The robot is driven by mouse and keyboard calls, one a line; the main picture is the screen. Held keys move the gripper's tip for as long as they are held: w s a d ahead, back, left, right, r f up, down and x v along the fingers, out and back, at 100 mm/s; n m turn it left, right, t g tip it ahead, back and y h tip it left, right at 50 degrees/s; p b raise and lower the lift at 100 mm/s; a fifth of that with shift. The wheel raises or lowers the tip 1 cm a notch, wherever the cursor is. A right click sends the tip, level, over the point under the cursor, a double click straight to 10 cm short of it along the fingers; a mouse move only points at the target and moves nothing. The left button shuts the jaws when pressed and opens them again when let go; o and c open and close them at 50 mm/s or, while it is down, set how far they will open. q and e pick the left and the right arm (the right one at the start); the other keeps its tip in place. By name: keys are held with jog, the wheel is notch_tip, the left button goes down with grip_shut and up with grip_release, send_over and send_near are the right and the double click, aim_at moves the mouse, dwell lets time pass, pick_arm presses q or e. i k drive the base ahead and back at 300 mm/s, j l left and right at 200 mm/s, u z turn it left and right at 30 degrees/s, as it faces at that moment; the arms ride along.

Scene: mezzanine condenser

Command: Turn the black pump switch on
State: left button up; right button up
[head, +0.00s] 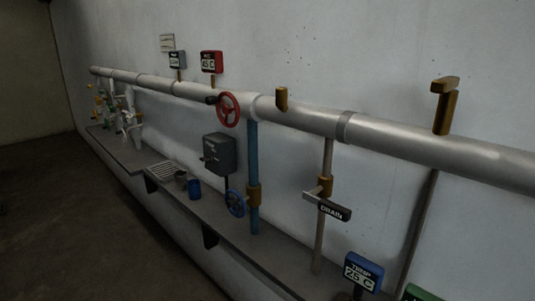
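A dark grey-black switch box (222,154) is fixed to the wall below the large pipe, near the middle of the head view. A small lever or knob seems to stick out at its left side, and a thin dark cable or rod runs down from it. Its on or off position is too small to tell. Neither of my grippers is in view.
A thick grey pipe (390,135) runs along the wall, with a red handwheel (228,110) above the box. A narrow shelf (275,262) below holds a blue cup (194,189). A blue handwheel (236,203) and a drain valve (327,207) stand to the right. The floor (60,220) at left is clear.

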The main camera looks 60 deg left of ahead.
aim_at(208, 159)
jog(key=u, duration=2.35)
jog(key=z, duration=0.5)
jog(key=i+j+z, duration=0.1)
jog(key=z, duration=0.4)
jog(key=j+z, duration=0.2)
jog(key=z, duration=0.3)
jog(key=j+z, duration=0.25)
jog(key=j, duration=0.3)
jog(key=j+z, duration=0.3)
jog(key=j, duration=0.3)
jog(key=j+z, duration=0.25)
jog(key=j, duration=0.3)
jog(key=k+j+z, duration=0.1)
jog(key=j+z, duration=0.2)
jog(key=j, duration=0.25)
jog(key=k+j+z, duration=0.25)
jog(key=j, duration=0.3)
jog(key=i, duration=0.1)
